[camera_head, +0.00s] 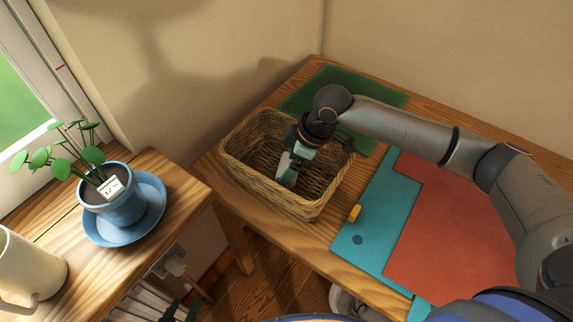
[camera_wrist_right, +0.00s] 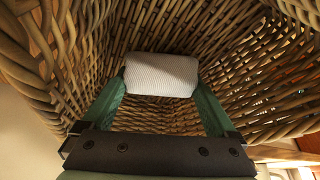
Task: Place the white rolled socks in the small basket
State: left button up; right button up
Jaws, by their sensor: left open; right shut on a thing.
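The white rolled socks (camera_wrist_right: 161,74) show in the right wrist view as a ribbed white roll between the green fingers. My right gripper (camera_head: 287,172) reaches down inside the small wicker basket (camera_head: 245,180) and is shut on the socks. The wrist view shows the basket's woven wall (camera_wrist_right: 240,70) around the fingers and socks. In the head view the socks cannot be made out clearly behind the gripper. My left gripper (camera_head: 180,312) shows only in part at the bottom edge of the head view, low and away from the basket, and is open.
The basket stands on a wooden table with a green mat (camera_head: 380,100), a teal mat (camera_head: 370,225) and a red mat (camera_head: 450,240). A yellow item (camera_head: 354,213) lies beside the basket. A potted plant (camera_head: 115,205) and a cream mug (camera_head: 28,270) stand on the left surface.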

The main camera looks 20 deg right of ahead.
jog(key=o, duration=1)
jog(key=shift+f, duration=0.1)
jog(key=shift+c, duration=0.2)
jog(key=p+v, duration=0.1)
jog(key=v, duration=1.1)
